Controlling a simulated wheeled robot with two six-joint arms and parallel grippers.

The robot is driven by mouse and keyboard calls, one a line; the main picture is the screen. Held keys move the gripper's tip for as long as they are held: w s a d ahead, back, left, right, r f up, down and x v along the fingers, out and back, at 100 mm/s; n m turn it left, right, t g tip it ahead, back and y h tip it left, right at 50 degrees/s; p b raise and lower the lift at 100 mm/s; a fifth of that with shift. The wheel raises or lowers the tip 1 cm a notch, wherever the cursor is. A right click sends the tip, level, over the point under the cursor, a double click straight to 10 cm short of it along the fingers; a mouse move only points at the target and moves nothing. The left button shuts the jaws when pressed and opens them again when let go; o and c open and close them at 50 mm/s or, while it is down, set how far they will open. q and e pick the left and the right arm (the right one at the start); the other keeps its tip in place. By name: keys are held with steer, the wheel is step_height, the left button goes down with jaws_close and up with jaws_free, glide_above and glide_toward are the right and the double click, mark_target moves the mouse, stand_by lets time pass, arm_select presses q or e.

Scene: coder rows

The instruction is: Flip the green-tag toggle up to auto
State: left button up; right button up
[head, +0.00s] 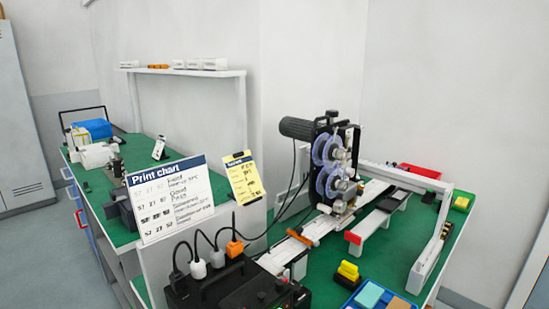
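I cannot make out a toggle with a green tag in the head view. A black control box (232,287) stands at the bottom centre, cut off by the lower edge. Several cables plug into its top, with black, white and orange connectors. Small details on its right end are too small to read. Behind it to the right, a coder machine (335,170) with two purple-blue reels and a black motor stands over a white conveyor rail. Neither of my grippers shows in this view.
A white print chart (170,198) and a yellow note sheet (244,177) stand left of the machine. A red tray (420,171) sits behind.

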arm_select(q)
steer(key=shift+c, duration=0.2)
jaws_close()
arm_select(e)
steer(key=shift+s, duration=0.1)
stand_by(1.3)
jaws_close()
